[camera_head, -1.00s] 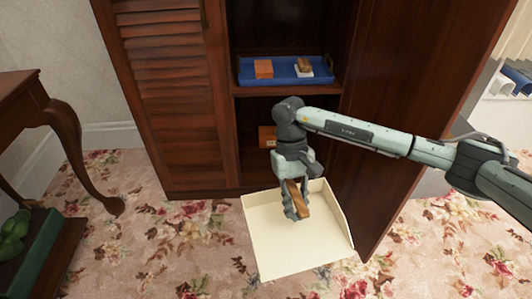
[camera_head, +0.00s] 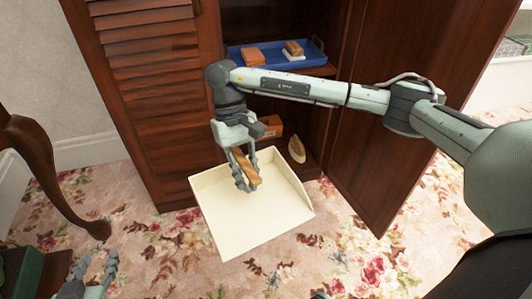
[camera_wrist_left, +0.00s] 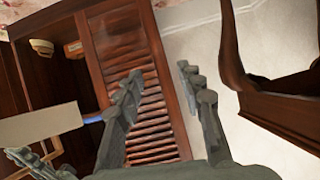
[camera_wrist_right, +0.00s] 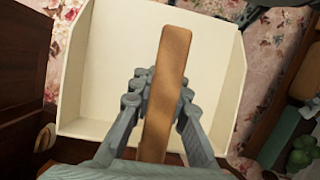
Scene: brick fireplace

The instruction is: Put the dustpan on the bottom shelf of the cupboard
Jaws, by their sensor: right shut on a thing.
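The cream dustpan (camera_head: 250,220) with a wooden handle hangs in front of the cupboard opening in the head view, above the flowered carpet. My right gripper (camera_head: 246,176) is shut on its handle; the right wrist view shows the fingers either side of the wooden handle (camera_wrist_right: 166,85). The cupboard (camera_head: 150,90) stands behind, its right door (camera_head: 385,130) open. Its bottom shelf is partly hidden by my right arm and the dustpan. My left gripper (camera_head: 90,275) is low at the left, fingers apart and empty in the left wrist view (camera_wrist_left: 165,90).
A blue tray (camera_head: 245,62) with small blocks and brushes lies on the shelf above. An orange-brown item (camera_head: 271,126) and a tan rounded item (camera_head: 297,148) are in the bottom compartment. A wooden table (camera_head: 40,175) stands left. The open door bounds the right side.

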